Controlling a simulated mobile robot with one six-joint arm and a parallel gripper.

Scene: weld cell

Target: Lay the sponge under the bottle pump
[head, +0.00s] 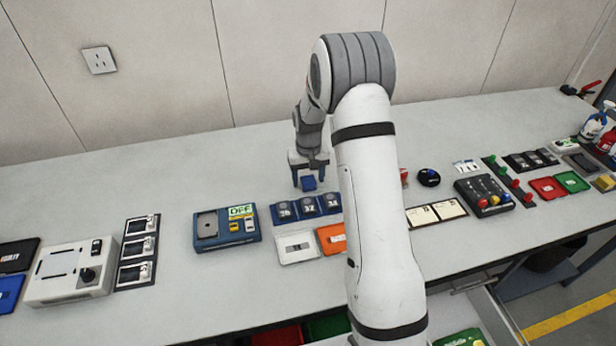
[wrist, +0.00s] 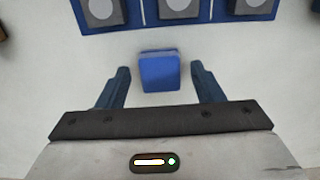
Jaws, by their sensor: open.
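My gripper (head: 308,181) is open above the middle of the bench, pointing down. In the wrist view its two fingers (wrist: 160,69) stand on either side of a small blue block (wrist: 160,72), with gaps on both sides. The same blue block (head: 309,184) shows between the fingers in the head view; I cannot tell whether it is a sponge. A small yellow block (head: 605,183), possibly a sponge, lies at the far right edge. Bottles with blue (head: 594,122) and red (head: 607,141) colouring stand near it. I cannot make out which one has a pump.
A blue strip with several numbered units (head: 306,208) lies just in front of the gripper. White (head: 298,247) and orange (head: 331,239) trays are nearer. A black control box (head: 484,194) and red and green trays (head: 571,181) stand to the right. Bare bench lies left of the gripper.

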